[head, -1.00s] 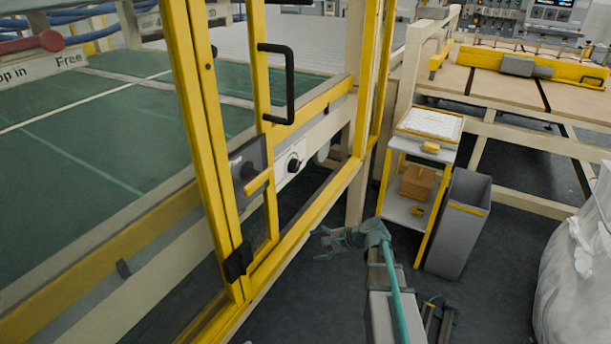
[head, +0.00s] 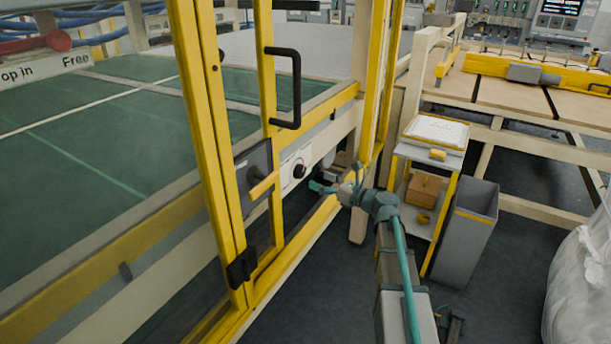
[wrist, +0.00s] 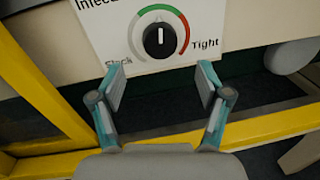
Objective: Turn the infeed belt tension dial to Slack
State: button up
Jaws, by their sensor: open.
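The infeed belt tension dial (wrist: 159,40) is a round black knob on a white plate in the wrist view. Its white pointer line stands about upright, between "Slack" at lower left and "Tight" at right. A green and red arc curves over it. In the head view the dial (head: 299,171) sits on the beige machine rail, behind the yellow frame. My gripper (wrist: 160,88) is open and empty, its teal fingers spread below the dial and apart from it. In the head view my gripper (head: 328,187) is just right of and below the dial.
A yellow guard frame (head: 208,140) with a black handle (head: 296,88) stands left of my arm. A small cart (head: 436,131) and grey bin (head: 466,232) stand to the right.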

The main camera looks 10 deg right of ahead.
aim_at(303, 173)
jog(key=x, duration=0.6)
jog(key=shift+w+a, duration=0.25)
jog(key=shift+a, duration=0.05)
jog(key=c, duration=1.2)
